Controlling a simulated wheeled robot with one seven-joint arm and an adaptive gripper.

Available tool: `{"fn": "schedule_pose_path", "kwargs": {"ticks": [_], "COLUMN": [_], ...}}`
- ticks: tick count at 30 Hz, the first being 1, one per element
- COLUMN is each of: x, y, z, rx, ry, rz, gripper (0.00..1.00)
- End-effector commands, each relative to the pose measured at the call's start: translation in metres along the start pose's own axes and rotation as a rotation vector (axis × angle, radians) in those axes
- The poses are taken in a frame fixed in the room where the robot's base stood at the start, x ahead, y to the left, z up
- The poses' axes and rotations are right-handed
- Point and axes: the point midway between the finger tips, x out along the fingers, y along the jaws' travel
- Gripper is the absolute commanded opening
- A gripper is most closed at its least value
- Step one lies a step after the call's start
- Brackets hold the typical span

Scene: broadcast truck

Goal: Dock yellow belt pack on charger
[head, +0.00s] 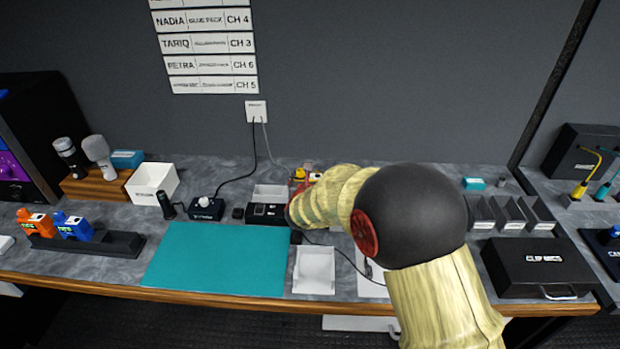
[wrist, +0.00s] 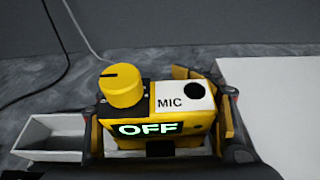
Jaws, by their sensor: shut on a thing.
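The yellow belt pack (wrist: 200,127) is held upright between the two fingers of my gripper (wrist: 160,128) in the wrist view. It has a yellow knob, a white MIC label and a display reading OFF. In the head view only a small part of the yellow pack (head: 314,177) shows behind my arm, and my gripper is mostly hidden there. A long black charger base (head: 122,244) lies at the left of the counter. An orange pack (head: 34,221) and a blue pack (head: 74,226) stand in its left part; its right part is bare.
A teal mat (head: 218,259) lies right of the charger. A white bin (head: 153,183), a black handheld device (head: 166,205) and a small black box (head: 206,209) stand behind it. A white tray (head: 314,268) is beside the mat, and a cable crosses nearby. A black case (head: 537,268) sits right.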

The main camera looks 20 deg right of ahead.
Motion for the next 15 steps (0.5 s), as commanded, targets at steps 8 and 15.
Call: {"fn": "schedule_pose_path", "kwargs": {"ticks": [8, 15], "x": [-0.003, -0.007], "y": [0.0, 0.0], "z": [0.006, 0.015], "rx": [-0.001, 0.0], "ry": [0.003, 0.002], "rz": [-0.001, 0.0], "gripper": [0.22, 0.22]}}
